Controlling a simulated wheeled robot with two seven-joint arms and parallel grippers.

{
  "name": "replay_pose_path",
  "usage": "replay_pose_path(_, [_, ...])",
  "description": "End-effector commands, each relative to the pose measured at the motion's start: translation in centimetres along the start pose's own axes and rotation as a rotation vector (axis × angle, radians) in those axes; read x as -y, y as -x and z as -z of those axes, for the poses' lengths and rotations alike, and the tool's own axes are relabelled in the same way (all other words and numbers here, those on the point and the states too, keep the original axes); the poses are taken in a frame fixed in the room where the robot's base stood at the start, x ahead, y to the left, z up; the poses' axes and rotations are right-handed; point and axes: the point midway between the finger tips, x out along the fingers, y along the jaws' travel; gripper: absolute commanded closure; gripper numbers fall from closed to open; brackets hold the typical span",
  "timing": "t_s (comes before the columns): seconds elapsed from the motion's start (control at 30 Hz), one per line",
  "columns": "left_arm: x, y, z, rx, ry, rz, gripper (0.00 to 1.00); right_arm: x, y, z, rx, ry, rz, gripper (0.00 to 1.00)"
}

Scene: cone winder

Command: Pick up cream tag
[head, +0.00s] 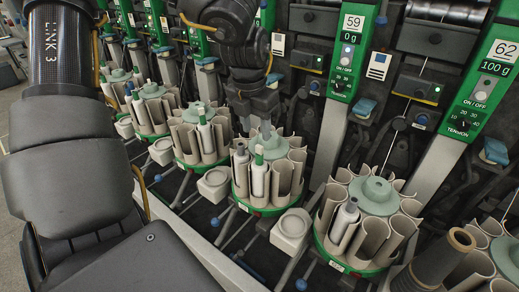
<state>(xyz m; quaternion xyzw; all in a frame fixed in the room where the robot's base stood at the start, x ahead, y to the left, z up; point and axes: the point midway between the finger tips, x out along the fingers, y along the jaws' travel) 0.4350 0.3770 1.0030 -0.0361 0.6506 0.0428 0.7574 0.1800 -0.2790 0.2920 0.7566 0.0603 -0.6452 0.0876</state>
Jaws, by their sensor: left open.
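My left gripper (254,122) hangs from the top centre of the head view, fingers down and apart, with no object seen between them. It is above or in front of the rear of a round bobbin magazine (270,209) with a green base band; I cannot tell the depth gap. No tag is clearly cream. A pale card with dark print (378,66) is on the dark machine front, right of the gripper. A similar pale card (278,43) is nearer the gripper, on its right. A tiny pale label (337,266) is on another magazine's green band. My right gripper is not in view.
Several magazines of beige tubes stand in a row, including one at right (376,196). Pale square cups (293,225) stand between them. Green panels, one marked 59 (351,45), line the machine. A dark tube with a tan rim (461,239) is at lower right.

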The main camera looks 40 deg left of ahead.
Motion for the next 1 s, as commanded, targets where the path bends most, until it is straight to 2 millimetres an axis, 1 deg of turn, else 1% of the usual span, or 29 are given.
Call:
replay_pose_path(0.13, [0.3,-1.9,0.2,-0.005,-0.001,0.002,0.56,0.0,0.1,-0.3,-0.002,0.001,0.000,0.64])
replay_pose_path(0.3, [0.5,-4.3,0.3,-0.005,-0.001,0.000,0.56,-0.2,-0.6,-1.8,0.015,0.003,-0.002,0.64])
replay_pose_path(0.43, [0.5,-5.0,0.3,-0.002,-0.001,0.001,0.56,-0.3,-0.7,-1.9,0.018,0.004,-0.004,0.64])
replay_pose_path(0.63, [0.5,-5.0,0.3,-0.001,-0.001,0.001,0.56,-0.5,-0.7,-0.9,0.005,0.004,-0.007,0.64])
replay_pose_path(0.67, [0.5,-5.0,0.3,-0.001,-0.001,0.001,0.59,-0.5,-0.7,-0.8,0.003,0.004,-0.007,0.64])
replay_pose_path(0.9, [0.5,-5.0,0.3,0.000,-0.001,0.001,0.90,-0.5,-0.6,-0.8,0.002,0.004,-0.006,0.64])
replay_pose_path(0.93, [0.5,-5.0,0.3,0.000,-0.001,0.001,0.92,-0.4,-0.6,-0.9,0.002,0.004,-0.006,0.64])
replay_pose_path(1.0, [0.5,-5.0,0.3,0.000,-0.001,0.001,0.92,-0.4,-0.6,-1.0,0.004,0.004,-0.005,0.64])
